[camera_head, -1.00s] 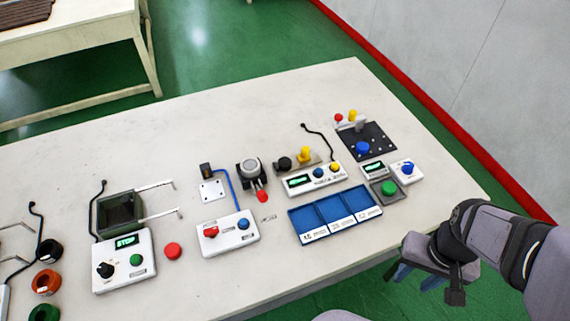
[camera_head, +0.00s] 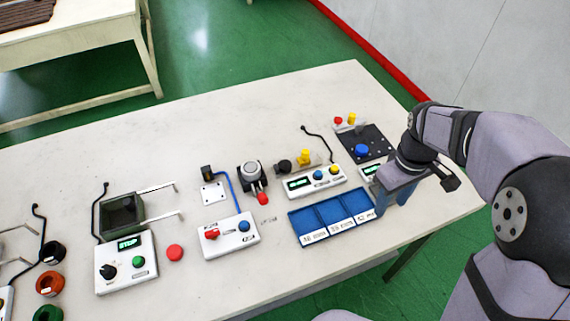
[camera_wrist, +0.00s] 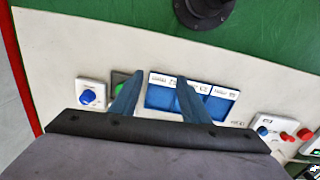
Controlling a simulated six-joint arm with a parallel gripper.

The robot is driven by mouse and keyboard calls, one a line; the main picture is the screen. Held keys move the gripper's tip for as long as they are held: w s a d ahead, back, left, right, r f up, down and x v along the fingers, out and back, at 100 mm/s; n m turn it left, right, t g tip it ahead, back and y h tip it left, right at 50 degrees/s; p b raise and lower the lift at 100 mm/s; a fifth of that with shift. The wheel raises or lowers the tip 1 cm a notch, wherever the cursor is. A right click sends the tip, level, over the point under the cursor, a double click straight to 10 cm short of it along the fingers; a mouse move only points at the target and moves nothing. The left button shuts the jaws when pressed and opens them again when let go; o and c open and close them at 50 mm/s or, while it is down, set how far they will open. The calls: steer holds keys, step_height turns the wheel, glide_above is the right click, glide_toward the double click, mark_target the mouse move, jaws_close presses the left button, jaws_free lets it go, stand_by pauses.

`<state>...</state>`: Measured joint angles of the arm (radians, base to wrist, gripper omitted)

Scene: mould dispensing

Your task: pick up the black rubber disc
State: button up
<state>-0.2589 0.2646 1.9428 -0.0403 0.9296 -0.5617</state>
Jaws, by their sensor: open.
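I cannot tell for sure which thing is the black rubber disc. A black round piece (camera_head: 52,252) lies at the far left of the table in the head view, above an orange one. Another small black round thing (camera_head: 284,166) stands behind a white control box, beside a yellow knob. Neither is clear in the wrist view. My gripper (camera_head: 393,198) is over the right part of the table, at the right end of the blue tray (camera_head: 298,222). Its blue fingers are apart with nothing between them; they also show in the wrist view (camera_wrist: 158,82).
White control boxes (camera_head: 229,235) with coloured knobs stand along the table (camera_head: 170,200). A dark plate (camera_head: 370,138) with a blue knob is behind my gripper. A red button (camera_head: 175,253) and a green round piece (camera_head: 47,314) are at left. The table's back left is clear.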

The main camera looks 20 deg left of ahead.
steer(key=w+a+n, duration=0.7)
steer(key=a, duration=0.3)
steer(key=n+t+p, duration=0.1)
steer(key=n+p, duration=0.1)
steer(key=n, duration=1.1)
glide_toward(285, 164)
steer(key=shift+a+f, duration=0.15)
steer(key=shift+f, duration=0.25)
steer(key=shift+w+d+f+p, duration=0.2)
steer(key=shift+f+p, duration=0.75)
steer(key=shift+f, duration=0.85)
steer(key=shift+w+d+f+p, duration=0.15)
steer(key=shift+f+p, duration=0.8)
steer(key=shift+f, duration=0.85)
steer(key=shift+a, duration=0.1)
steer(key=c, duration=0.8)
